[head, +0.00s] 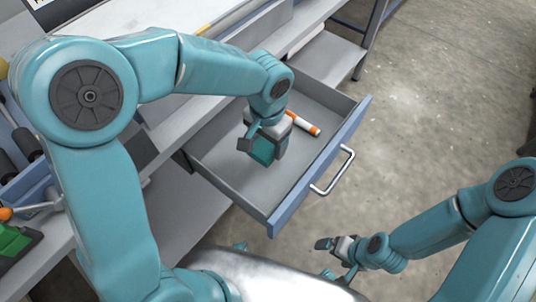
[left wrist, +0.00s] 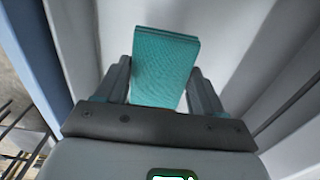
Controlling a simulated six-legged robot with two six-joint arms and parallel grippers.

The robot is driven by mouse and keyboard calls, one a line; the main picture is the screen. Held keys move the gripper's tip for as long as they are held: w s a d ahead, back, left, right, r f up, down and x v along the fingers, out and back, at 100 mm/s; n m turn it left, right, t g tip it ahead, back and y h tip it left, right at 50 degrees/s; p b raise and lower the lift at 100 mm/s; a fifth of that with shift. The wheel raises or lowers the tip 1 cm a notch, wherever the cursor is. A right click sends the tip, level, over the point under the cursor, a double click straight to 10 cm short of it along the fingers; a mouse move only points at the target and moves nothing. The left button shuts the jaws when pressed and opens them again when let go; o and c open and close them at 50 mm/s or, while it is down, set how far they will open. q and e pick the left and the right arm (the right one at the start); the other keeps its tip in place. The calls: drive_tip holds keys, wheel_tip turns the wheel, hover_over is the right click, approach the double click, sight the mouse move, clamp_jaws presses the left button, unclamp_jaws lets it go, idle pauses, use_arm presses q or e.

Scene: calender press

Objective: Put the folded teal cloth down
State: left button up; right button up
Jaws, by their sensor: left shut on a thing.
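The folded teal cloth (head: 263,151) is a small flat block between the fingers of my left gripper (head: 262,144). The left wrist view shows the cloth (left wrist: 165,65) standing out past the shut fingers, with pale grey surfaces beyond it. In the head view the gripper and cloth are over the inside of the open drawer (head: 222,152). I cannot tell whether the cloth touches the drawer floor. My right gripper (head: 338,249) hangs in front of the drawer with nothing visible in it; its finger gap is unclear.
A white tube with orange ends (head: 303,124) lies in the drawer, beside the left gripper. The drawer's blue front has a metal handle (head: 334,172). A blue tray (head: 22,185) with tools is at the left. Concrete floor (head: 430,100) is open at the right.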

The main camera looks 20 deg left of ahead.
sight(268, 155)
use_arm(q)
wheel_tip(268, 155, down, 6)
drive_tip(key=shift+r+b, duration=0.1)
drive_tip(key=shift+b, duration=0.3)
drive_tip(key=shift+w+f, duration=0.15)
drive_tip(key=shift+f, duration=0.2)
drive_tip(key=shift+f, duration=0.15)
drive_tip(key=o, duration=1.1)
